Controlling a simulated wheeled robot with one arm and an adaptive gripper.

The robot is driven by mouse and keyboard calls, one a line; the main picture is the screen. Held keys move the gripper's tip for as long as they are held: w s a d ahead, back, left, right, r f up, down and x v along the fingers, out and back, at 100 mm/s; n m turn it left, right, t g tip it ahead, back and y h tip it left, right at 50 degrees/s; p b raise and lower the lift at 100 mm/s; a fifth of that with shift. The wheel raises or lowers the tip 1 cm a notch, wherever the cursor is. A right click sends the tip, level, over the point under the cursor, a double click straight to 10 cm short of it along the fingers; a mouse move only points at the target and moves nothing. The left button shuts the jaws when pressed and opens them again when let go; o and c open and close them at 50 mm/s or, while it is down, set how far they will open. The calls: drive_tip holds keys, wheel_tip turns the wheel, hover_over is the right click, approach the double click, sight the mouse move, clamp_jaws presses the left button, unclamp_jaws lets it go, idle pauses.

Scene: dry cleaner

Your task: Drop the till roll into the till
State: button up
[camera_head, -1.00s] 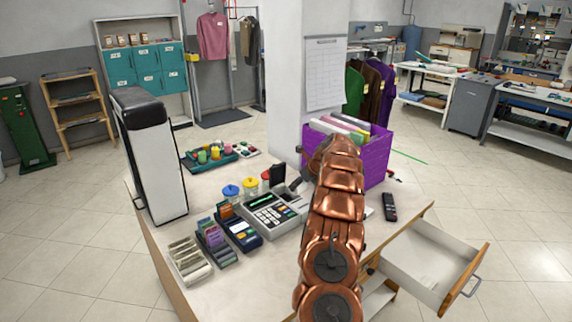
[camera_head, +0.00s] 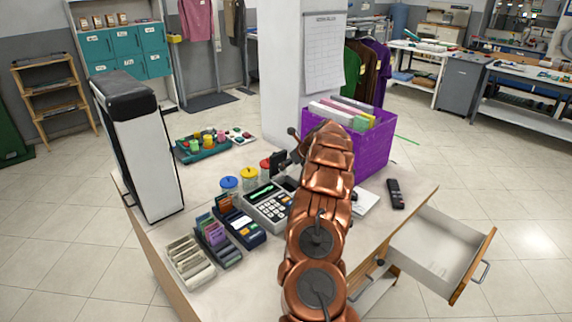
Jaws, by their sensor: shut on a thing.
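My gripper (camera_head: 297,153) shows only as a few dark parts at the left edge of the arm, above the rear of the till. Its fingertips are mostly hidden. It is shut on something. The till roll cannot be made out in this view; the arm covers that spot.
A purple crate (camera_head: 372,150) of folders is behind the arm. A remote (camera_head: 396,193) lies right, above an open drawer (camera_head: 437,247).

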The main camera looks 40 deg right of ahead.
wheel_tip(320, 180, down, 6)
drive_tip(key=b, duration=0.4)
drive_tip(key=shift+r+b, duration=0.25)
drive_tip(key=shift+b, duration=0.1)
drive_tip(key=shift+f+p, duration=0.35)
drive_tip(key=shift+f, duration=0.2)
drive_tip(key=shift+r+p, duration=0.1)
drive_tip(key=shift+p, duration=0.35)
drive_tip(key=shift+f, duration=0.55)
drive_tip(key=shift+a+f, duration=0.1)
drive_tip(key=shift+f, duration=0.2)
idle(0.5)
